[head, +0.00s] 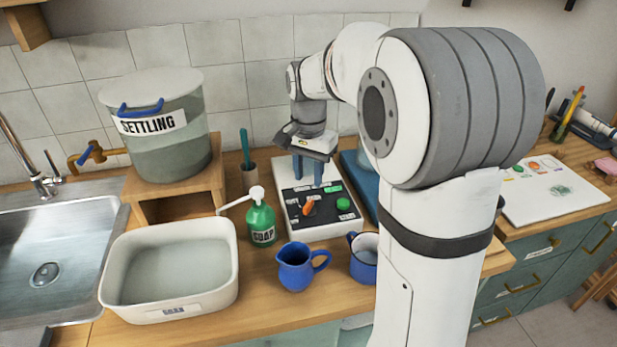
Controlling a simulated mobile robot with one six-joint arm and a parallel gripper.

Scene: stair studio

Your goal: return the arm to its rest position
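My arm rises at the right of the head view and reaches over the counter. My gripper (308,176) points down over the far part of a control box (336,227). Its two blue-grey fingers stand apart, with nothing seen between them. I cannot tell whether the fingertips touch the box's black panel. The box has an orange switch (309,206) and a green button (343,204), both nearer the camera than the fingers.
A green soap bottle (262,222), a blue jug (295,267) and a blue mug (364,258) stand close around the box. A white basin (118,287), a settling tank (165,150) and a sink (75,228) are left. A white board (553,191) lies right, beyond my arm.

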